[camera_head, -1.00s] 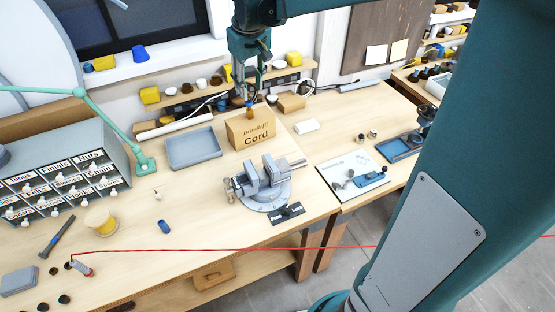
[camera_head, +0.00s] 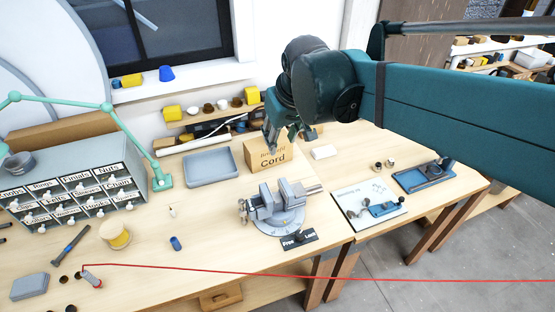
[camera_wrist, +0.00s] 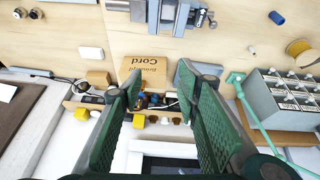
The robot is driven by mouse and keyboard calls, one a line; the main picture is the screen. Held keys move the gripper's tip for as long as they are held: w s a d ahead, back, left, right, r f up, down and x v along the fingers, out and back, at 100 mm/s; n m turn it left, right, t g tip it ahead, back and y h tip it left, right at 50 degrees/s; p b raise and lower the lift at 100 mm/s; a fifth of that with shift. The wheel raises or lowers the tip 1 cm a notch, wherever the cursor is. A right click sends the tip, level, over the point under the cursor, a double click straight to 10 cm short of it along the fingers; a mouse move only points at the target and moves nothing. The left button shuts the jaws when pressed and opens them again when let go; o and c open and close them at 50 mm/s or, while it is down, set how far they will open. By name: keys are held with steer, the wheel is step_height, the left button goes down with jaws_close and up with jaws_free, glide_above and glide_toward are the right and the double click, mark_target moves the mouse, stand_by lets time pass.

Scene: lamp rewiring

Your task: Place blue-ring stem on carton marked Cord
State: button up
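The brown carton marked Cord (camera_head: 254,160) stands upright on the bench behind the vise. It also shows upside down in the wrist view (camera_wrist: 150,66). My gripper (camera_head: 279,144) overlaps the carton's top edge in the head view. In the wrist view my gripper (camera_wrist: 162,80) has its two fingers wide apart, with nothing seen held between them. A small blue patch (camera_wrist: 141,98) shows by the carton's top edge beside the left finger. It may be the blue-ring stem, but it is too small to be sure. The head view hides the carton's top behind my gripper.
A grey tray (camera_head: 212,181) lies left of the carton, and a vise (camera_head: 270,207) stands in front. A white block (camera_head: 324,152) lies to its right. A labelled drawer cabinet (camera_head: 90,165) and green lamp arm (camera_head: 135,137) are at left. A red wire (camera_head: 330,273) crosses the front.

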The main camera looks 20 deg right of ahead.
steer(key=s+a+f+m+t, duration=0.1)
steer(key=s+f, duration=0.4)
steer(key=s, duration=0.7)
steer(key=shift+s+a+f+t, duration=0.15)
steer(key=shift+s+a+t, duration=0.2)
steer(key=shift+t, duration=0.35)
